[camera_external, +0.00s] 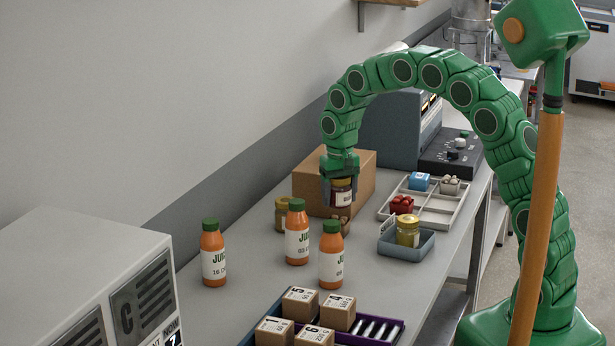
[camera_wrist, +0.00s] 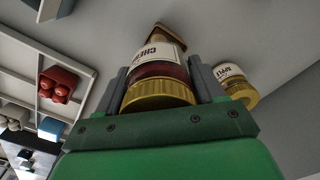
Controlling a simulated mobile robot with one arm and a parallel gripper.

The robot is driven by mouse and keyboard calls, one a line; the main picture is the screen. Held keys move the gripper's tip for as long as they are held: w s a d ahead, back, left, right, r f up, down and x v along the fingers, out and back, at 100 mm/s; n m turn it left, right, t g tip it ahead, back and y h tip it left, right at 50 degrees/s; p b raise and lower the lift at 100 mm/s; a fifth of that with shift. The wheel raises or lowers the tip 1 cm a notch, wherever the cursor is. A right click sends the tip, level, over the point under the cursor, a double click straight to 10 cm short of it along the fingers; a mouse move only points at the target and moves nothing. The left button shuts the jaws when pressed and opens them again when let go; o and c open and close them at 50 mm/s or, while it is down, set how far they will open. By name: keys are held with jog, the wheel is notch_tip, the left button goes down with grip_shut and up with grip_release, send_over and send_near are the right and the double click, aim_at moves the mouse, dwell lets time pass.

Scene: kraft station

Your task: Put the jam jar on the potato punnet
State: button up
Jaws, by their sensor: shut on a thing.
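My gripper (camera_external: 341,183) is shut on a dark red jar with a gold lid and white label, the jam jar (camera_external: 341,194). In the wrist view the jar (camera_wrist: 160,70) sits upright between the fingers (camera_wrist: 160,85), lid toward the camera. A small brown thing (camera_external: 343,214) shows just below the jar, and its brown edge (camera_wrist: 165,33) shows past the jar in the wrist view. It looks like the potato punnet, mostly hidden by the jar. I cannot tell whether the jar touches it.
A cardboard box (camera_external: 360,183) stands close behind my gripper. A gold-lidded jar (camera_external: 282,214) is to its left, and several juice bottles (camera_external: 297,240) are in front. A divided tray (camera_external: 436,213) with small punnets and a blue-grey bin (camera_external: 395,248) holding a jar are at right.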

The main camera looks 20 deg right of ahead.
aim_at(337, 206)
jog(key=shift+w+a+f, duration=0.1)
jog(key=shift+w+f, duration=0.15)
jog(key=shift+f, duration=1.55)
jog(key=shift+f, duration=0.1)
jog(key=o, duration=1.3)
notch_tip(337, 206, up, 12)
jog(key=shift+f, duration=0.25)
jog(key=shift+r, duration=0.35)
